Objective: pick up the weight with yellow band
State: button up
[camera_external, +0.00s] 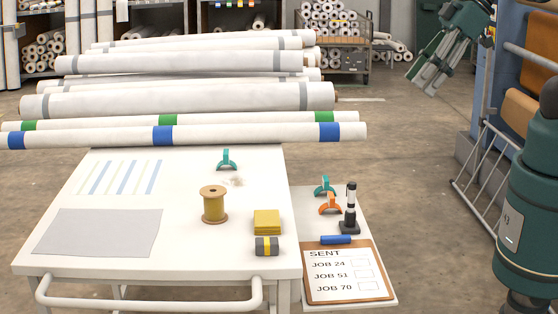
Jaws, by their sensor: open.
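The weight with the yellow band (266,246) is a small dark grey block with a yellow stripe around its middle. It sits on the white table (190,262) near the front right corner, just in front of a yellow pad (267,222). My gripper (424,82) is at the upper right, in the air beyond the table and far from the weight. It points down and left, and its grey fingers are open with nothing seen between them.
A thread spool (213,205) stands left of the pad. A teal clip (227,160) lies farther back. Long white rolls (190,98) fill the table's back. A right side shelf holds a clipboard (343,272), clips and an upright marker (350,205). A grey sheet (97,232) lies at left.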

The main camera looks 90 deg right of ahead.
jog(key=w, duration=0.1)
jog(key=n+g+b, duration=0.1)
jog(key=n+g, duration=0.6)
jog(key=n, duration=1)
send_over(265, 246)
jog(key=f, duration=2.5)
jog(key=shift+s+f, duration=0.1)
jog(key=shift+s, duration=0.1)
jog(key=shift+w+f+n, duration=0.15)
jog(key=shift+f+n, duration=0.25)
jog(key=shift+f, duration=0.15)
jog(key=shift+f, duration=0.1)
jog(key=shift+f+b, duration=0.4)
jog(key=shift+f, duration=0.8)
